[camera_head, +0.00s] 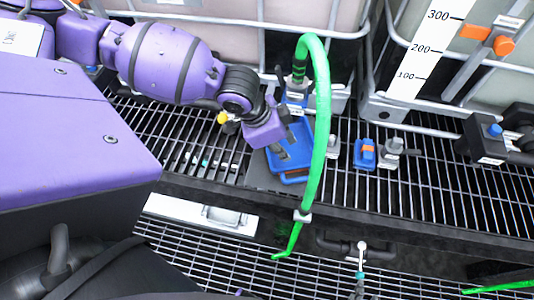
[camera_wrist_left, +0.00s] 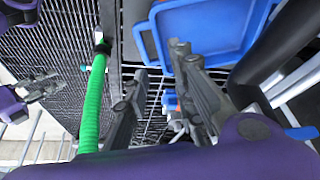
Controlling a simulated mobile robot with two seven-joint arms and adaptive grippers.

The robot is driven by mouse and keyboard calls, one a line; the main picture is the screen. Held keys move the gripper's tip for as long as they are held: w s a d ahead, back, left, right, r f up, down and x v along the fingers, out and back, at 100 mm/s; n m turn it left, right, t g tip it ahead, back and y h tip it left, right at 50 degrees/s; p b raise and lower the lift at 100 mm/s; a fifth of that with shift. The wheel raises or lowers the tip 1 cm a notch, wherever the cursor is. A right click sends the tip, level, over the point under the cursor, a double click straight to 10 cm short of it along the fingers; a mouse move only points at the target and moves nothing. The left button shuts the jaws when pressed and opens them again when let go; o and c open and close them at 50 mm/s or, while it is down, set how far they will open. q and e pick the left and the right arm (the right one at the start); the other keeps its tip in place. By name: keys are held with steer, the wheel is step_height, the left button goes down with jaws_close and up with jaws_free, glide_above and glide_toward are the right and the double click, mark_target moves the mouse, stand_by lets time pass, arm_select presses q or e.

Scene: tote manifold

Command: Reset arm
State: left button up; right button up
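My left gripper (camera_head: 285,143), on the purple arm, is over the grating beside the upright green hose (camera_head: 321,150). In the left wrist view its two grey fingers (camera_wrist_left: 158,68) stand apart with nothing seen between them, so it is open. The blue tray (camera_head: 310,130) lies below and around the fingertips in the head view. It also shows beyond the fingers in the wrist view (camera_wrist_left: 205,30). A purple part with grey fingers, apparently my right gripper (camera_wrist_left: 42,90), is at the left of the wrist view; its opening is unclear. It is not seen in the head view.
The green hose arches close to the left gripper, its lower end hanging over the front edge. Caged totes (camera_head: 280,12) stand behind. A blue valve block (camera_head: 365,154) and a grey fitting (camera_head: 391,153) sit to the right. Grating (camera_head: 425,185) between them and the dark fitting (camera_head: 490,138) is clear.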

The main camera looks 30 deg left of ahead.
arm_select(q)
steer(key=shift+d, duration=0.1)
stand_by(0.3)
steer(key=s+d+f+t+h, duration=0.15)
steer(key=s+d+f, duration=0.25)
steer(key=s+d, duration=0.85)
steer(key=s+a+f+n+g+y, duration=0.1)
steer(key=s+a+f+n+y, duration=0.3)
steer(key=s+a, duration=0.5)
steer(key=s+a+f+n+g+y, duration=0.25)
steer(key=s+a+n, duration=0.4)
steer(key=a, duration=0.45)
steer(key=w+d+f+t+h, duration=0.2)
steer(key=w+d+f+t, duration=0.2)
steer(key=w+f+t, duration=0.3)
step_height(320, 180, down, 4)
steer(key=shift+w+d+r+m, duration=0.2)
steer(key=shift+w+m, duration=0.15)
steer(key=shift+w, duration=0.15)
